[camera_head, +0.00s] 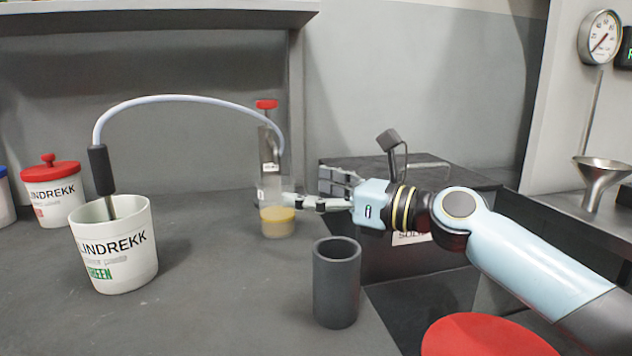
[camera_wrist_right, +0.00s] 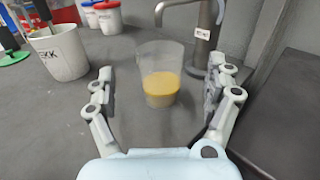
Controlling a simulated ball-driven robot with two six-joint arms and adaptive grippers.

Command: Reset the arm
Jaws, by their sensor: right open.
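My right arm (camera_head: 525,250) reaches in from the right in the head view. Its gripper (camera_head: 308,192) points left, close to a clear cup (camera_head: 277,222) with yellowish liquid at its bottom. In the right wrist view, the gripper (camera_wrist_right: 160,90) is open, with its fingers spread to either side. The cup (camera_wrist_right: 161,82) shows upright between and beyond the fingertips, with visible gaps on both sides. My left gripper is in neither view.
A metal dispenser (camera_head: 267,150) with a red top stands behind the cup. Its hose runs to a white bucket (camera_head: 115,255). A dark cylinder (camera_head: 337,285) stands in front of the gripper. A red-lidded tub (camera_head: 52,195) and a funnel (camera_head: 600,178) stand at the sides.

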